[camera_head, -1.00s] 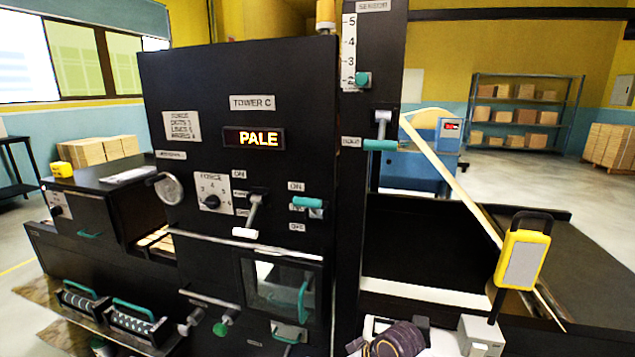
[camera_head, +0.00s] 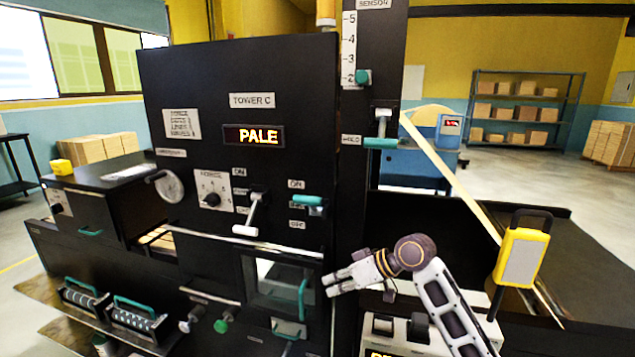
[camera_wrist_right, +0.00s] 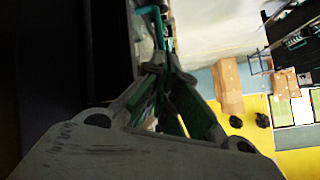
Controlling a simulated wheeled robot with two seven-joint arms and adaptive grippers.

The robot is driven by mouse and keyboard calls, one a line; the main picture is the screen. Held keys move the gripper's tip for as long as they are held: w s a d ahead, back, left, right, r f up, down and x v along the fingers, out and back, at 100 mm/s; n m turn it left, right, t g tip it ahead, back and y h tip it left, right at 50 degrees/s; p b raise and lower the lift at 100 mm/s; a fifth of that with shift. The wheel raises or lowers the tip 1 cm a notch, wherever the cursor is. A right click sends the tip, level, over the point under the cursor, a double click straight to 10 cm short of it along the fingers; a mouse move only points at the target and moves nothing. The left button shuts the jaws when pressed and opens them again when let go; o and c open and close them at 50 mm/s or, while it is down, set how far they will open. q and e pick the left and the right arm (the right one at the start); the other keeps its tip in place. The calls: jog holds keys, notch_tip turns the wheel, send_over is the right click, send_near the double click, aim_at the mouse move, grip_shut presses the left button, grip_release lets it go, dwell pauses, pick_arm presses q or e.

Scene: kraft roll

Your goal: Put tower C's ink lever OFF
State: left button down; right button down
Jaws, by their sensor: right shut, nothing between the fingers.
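The tower C panel (camera_head: 225,75) is black and shows a lit "PALE" display (camera_head: 253,136). A lever with a white handle (camera_head: 246,230) hangs tilted down below a dial, beside small labels. To its right, a lever with a teal handle (camera_head: 308,201) stands out level, near labels that seem to read ON at top and OFF at bottom. I cannot read which one is the ink lever. My right gripper (camera_head: 328,287) is shut and empty, low and to the right of both levers, near the small window. Its closed fingers show in the wrist view (camera_wrist_right: 160,65). My left gripper is out of view.
A teal door handle (camera_head: 302,299) is close left of my right gripper. A tall post with a scale (camera_head: 349,50) and another teal-handled lever (camera_head: 380,142) stands right of the panel. A yellow-framed device (camera_head: 522,255) stands on the right.

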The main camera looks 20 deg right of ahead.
jog(key=d+r+y, duration=0.1)
jog(key=d+r, duration=0.1)
jog(key=r, duration=0.7)
jog(key=d+r+n+y, duration=0.1)
jog(key=d+r+y, duration=0.1)
jog(key=r, duration=0.7)
jog(key=d+r+n+y, duration=0.1)
jog(key=d+r+y, duration=0.1)
jog(key=r, duration=0.8)
jog(key=shift+w+t, duration=0.4)
jog(key=shift+w+a+f, duration=0.1)
jog(key=shift+a, duration=0.1)
jog(key=p, duration=0.3)
send_over(311, 205)
jog(key=w+d, duration=0.1)
jog(key=d, duration=0.3)
jog(key=f, duration=0.2)
jog(key=shift+x, duration=1.05)
